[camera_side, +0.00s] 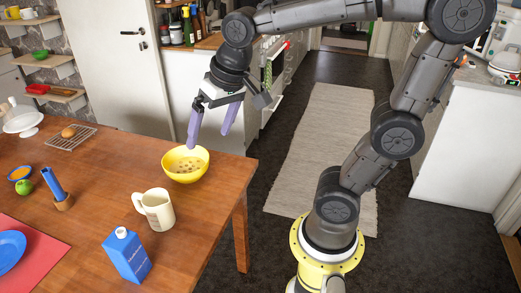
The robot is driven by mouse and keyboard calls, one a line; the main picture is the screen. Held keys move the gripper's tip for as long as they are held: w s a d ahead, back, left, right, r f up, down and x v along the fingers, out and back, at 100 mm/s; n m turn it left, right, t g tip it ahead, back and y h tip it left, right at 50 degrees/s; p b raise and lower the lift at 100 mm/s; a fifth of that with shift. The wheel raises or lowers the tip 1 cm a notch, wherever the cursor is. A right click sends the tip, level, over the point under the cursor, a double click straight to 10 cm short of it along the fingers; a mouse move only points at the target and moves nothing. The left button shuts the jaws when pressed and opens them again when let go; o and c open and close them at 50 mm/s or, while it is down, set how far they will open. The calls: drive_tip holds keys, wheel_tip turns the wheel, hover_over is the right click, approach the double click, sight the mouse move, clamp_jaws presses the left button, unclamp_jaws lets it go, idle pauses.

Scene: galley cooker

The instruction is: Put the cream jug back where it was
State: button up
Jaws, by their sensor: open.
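The cream jug (157,210) stands upright on the wooden table, near its right edge, with its handle toward the left. My gripper (211,139) is open and empty, with its purple fingers pointing down. In the picture it is above and to the right of the jug, over the far side of the yellow bowl (185,167). The fingers look apart from the jug. I cannot tell their exact height over the bowl.
A blue carton (126,256) stands in front of the jug. A wooden holder with a blue item (57,188), a green fruit (24,187) and a wire rack (72,137) are to the left. A red mat (47,249) bears a blue plate (10,248). The table between holder and bowl is clear.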

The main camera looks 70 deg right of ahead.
drive_tip(key=s+f+n+t, duration=0.1)
drive_tip(key=s+n, duration=0.3)
drive_tip(key=s, duration=0.6)
drive_tip(key=shift+s+f+n, duration=0.3)
drive_tip(key=shift+f+n, duration=0.1)
drive_tip(key=shift+f, duration=0.5)
